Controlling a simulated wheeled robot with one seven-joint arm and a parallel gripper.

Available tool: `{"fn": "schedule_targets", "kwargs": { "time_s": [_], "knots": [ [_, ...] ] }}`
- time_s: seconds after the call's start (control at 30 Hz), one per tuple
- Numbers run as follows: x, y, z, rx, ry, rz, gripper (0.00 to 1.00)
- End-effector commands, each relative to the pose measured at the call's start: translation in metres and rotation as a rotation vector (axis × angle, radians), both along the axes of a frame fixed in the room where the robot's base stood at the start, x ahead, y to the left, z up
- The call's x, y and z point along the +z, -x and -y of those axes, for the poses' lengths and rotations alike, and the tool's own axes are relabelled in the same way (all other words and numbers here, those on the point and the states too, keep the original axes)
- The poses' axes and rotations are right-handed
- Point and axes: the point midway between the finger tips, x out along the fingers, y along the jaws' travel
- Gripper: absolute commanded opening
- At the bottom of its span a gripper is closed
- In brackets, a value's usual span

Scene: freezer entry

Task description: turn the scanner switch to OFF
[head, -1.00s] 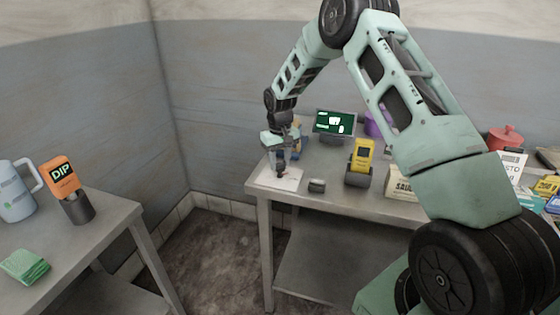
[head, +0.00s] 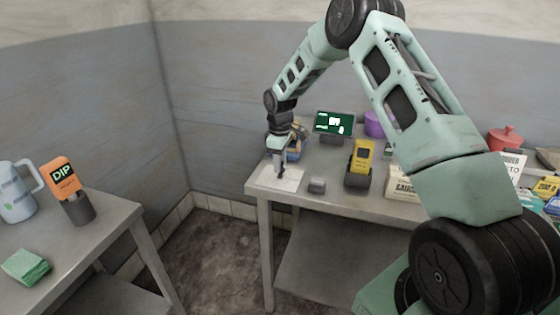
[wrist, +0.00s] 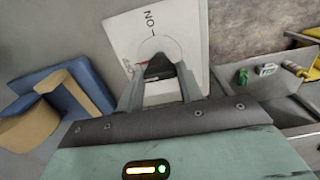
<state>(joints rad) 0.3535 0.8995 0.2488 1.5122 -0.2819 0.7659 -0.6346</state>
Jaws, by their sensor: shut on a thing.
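The scanner switch is a white plate (wrist: 180,28) lying flat at the left front corner of the far table; it also shows in the head view (head: 290,183). It carries a dark knob (wrist: 158,66) inside a pale ring. Black lettering that looks like "ON" and a line mark sit above the knob in the wrist view, with a small red mark left of it. My gripper (wrist: 160,88) is shut on the knob, one finger on each side. In the head view my gripper (head: 280,175) points down onto the plate. The fingers partly hide the knob and plate.
A small grey block (head: 317,185) and a yellow handheld device in a dark stand (head: 361,158) are right of the plate. A green-screen monitor (head: 334,123) stands behind. A blue and tan object (wrist: 65,95) lies close beside my gripper. The left table (head: 110,230) is apart.

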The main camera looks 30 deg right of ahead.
Motion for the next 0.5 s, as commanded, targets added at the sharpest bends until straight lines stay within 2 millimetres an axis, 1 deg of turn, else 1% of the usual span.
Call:
{"fn": "schedule_targets", "kwargs": {
  "time_s": [0.2, 0.5],
  "knots": [
    [0.0011, -0.0009, 0.0003, 0.032, 0.0, 0.003, 0.14],
    [0.0012, -0.0009, 0.0004, 0.036, 0.001, 0.003, 0.14]
  ]
}}
